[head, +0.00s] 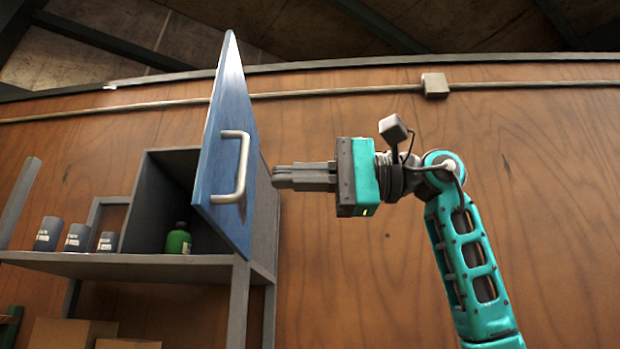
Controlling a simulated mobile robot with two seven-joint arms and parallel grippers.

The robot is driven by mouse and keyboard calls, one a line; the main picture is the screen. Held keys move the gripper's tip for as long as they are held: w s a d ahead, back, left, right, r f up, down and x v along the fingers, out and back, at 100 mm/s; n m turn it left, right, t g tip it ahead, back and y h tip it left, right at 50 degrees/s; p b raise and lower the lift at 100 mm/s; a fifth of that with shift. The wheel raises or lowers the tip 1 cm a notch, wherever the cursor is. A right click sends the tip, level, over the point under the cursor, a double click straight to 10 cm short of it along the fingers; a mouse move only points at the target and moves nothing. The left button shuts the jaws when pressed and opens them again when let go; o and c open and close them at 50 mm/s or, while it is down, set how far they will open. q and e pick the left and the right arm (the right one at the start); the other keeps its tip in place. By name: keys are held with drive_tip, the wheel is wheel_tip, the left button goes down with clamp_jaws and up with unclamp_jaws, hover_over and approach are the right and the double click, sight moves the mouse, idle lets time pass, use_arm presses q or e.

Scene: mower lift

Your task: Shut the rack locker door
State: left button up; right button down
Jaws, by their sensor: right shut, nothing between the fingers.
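The blue rack locker door (224,150) stands wide open, swung out toward me from the right side of the grey locker (165,175). A pale metal handle (242,168) is on the door's face. The locker's dark inside shows, with a green bottle (178,240) in its opening. My right gripper (276,176) is shut and empty, pointing left. Its fingertips are just right of the door and handle in the picture; I cannot tell whether they touch the door. My left gripper is out of view.
The locker sits on a grey rack shelf (120,266). Several grey cans (78,236) stand on the shelf to the left. Cardboard boxes (75,332) are below. A wooden wall (560,150) with a conduit and junction box (434,85) is behind. Space right of the rack is open.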

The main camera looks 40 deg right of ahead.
sight(204, 177)
drive_tip(key=x, duration=0.8)
drive_tip(key=shift+w+a, duration=0.3)
drive_tip(key=shift+a, duration=0.1)
